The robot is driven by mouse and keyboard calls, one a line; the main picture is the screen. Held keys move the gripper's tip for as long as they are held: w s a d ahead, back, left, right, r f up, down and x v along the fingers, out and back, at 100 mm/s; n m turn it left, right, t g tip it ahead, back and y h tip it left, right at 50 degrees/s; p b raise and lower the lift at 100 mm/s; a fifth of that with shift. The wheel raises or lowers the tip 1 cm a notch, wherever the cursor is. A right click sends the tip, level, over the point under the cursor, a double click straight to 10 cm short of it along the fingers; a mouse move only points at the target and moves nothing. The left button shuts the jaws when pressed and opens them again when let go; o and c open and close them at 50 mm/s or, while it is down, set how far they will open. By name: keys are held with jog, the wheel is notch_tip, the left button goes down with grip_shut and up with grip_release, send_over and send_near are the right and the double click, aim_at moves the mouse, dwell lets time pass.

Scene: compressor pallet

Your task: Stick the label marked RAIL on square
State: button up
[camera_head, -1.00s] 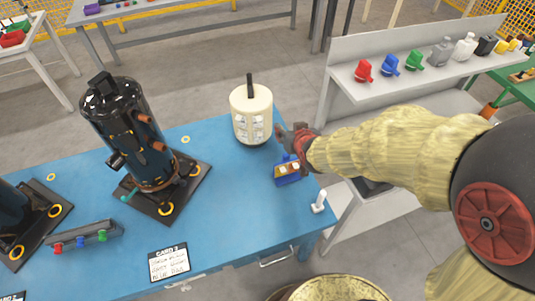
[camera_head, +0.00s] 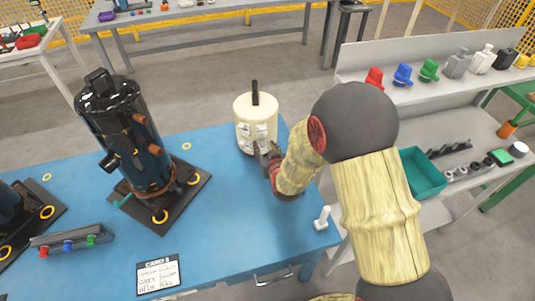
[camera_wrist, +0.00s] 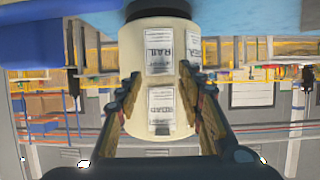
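A cream drum (camera_head: 256,120) with a black handle stands on the blue table (camera_head: 225,215) and carries several white labels. In the wrist view the label marked RAIL (camera_wrist: 159,51) is on the cream drum (camera_wrist: 180,122), upside down in the picture. Another label (camera_wrist: 160,104) lies below it, and part of a third (camera_wrist: 194,47) shows to the right. My gripper (camera_wrist: 160,72) is open, its fingers apart in front of the labels with nothing held between them. In the head view my gripper (camera_head: 266,152) is close against the drum's front. I cannot make out the target square.
A black compressor (camera_head: 128,135) on a dark base plate stands left of the drum. A card (camera_head: 158,273) lies at the table's front edge, and a white upright piece (camera_head: 322,217) stands near the right corner. Shelves with coloured parts and a teal bin (camera_head: 423,173) are at right.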

jog(key=shift+x, duration=0.8)
jog(key=shift+c, duration=1.4)
grip_shut()
